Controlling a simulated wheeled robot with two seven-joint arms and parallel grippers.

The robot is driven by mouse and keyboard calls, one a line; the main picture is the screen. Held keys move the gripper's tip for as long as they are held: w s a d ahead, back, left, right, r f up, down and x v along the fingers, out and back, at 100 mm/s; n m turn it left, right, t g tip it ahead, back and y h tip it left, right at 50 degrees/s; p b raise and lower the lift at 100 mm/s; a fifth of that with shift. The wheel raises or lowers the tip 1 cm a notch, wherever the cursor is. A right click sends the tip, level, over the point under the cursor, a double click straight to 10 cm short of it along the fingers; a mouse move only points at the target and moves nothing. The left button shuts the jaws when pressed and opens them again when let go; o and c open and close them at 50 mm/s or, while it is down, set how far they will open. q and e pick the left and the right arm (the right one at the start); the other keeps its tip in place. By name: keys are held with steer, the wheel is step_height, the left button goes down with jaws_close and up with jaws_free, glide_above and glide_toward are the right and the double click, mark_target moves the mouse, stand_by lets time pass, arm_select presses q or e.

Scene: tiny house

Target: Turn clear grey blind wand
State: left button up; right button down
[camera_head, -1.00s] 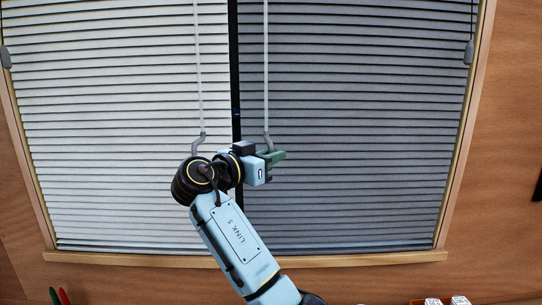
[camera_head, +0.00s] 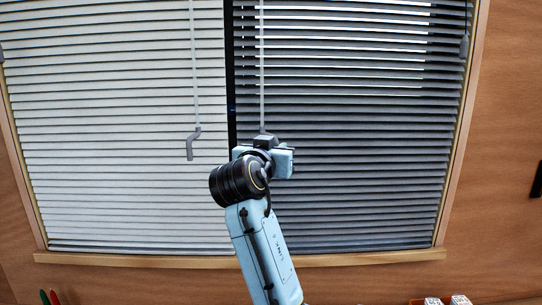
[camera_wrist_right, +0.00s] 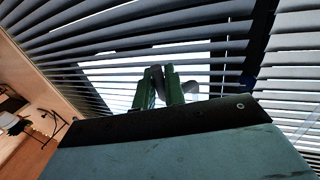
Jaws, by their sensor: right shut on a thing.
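A thin clear grey blind wand (camera_head: 262,75) hangs in front of the right, darker blind (camera_head: 360,150). Its cranked lower end is hidden behind my right gripper (camera_head: 276,150) in the head view. In the right wrist view, the green fingers of my right gripper (camera_wrist_right: 160,88) are shut on the grey handle of this wand (camera_wrist_right: 190,88). The right blind's slats are tilted partly open, with bright light between the upper ones. My left gripper is not in view.
A second, similar wand (camera_head: 195,80) with a bent grey handle hangs free just left, before the paler, closed left blind (camera_head: 110,150). A wooden frame and sill (camera_head: 380,257) surround the window. Small white items (camera_head: 460,299) show at the bottom right.

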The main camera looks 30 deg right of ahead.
steer(key=shift+w+d+n+t+y+p, duration=0.55)
steer(key=shift+n+t+y, duration=0.55)
steer(key=shift+n+y, duration=1)
steer(key=shift+w+d+n+t+y+p, duration=0.3)
steer(key=shift+d+n+t+y, duration=0.75)
steer(key=shift+y, duration=1.65)
steer(key=shift+w+d+n+t+y+p, duration=0.35)
steer(key=shift+n+t+y, duration=0.8)
steer(key=shift+n+y, duration=1.1)
steer(key=shift+y, duration=0.45)
steer(key=c, duration=1.6)
jaws_free()
steer(key=shift+o, duration=0.2)
